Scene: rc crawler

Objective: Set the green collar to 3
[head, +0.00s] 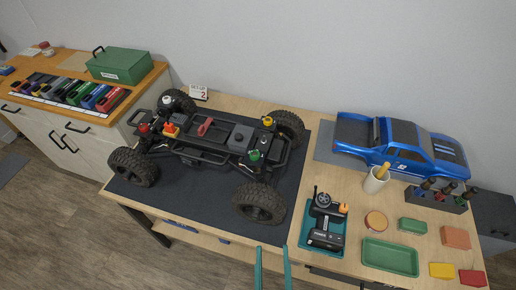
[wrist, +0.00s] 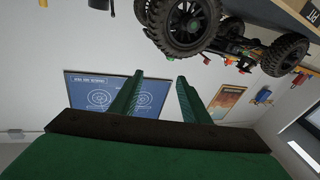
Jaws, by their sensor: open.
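The crawler chassis (head: 210,140) stands on a dark mat on the table. The green collar (head: 254,155) sits at the top of the shock by the near right wheel; its number marks are too small to read. Similar collars in yellow (head: 267,121), red (head: 143,127) and white (head: 167,100) sit at the other corners. My gripper (head: 271,248) is at the bottom edge of the head view, open and empty, apart from the chassis and nearer than it. In the wrist view my gripper (wrist: 159,76) has its two green fingers spread, with the crawler's wheels (wrist: 183,25) beyond them at the top.
A small numbered card (head: 198,92) stands behind the chassis; its writing is unclear. A controller in a teal tray (head: 307,238), a green tray (head: 390,268), a cup (head: 375,183) and a blue truck body (head: 405,150) occupy the right side. A bench with a green toolbox (head: 120,64) is at left.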

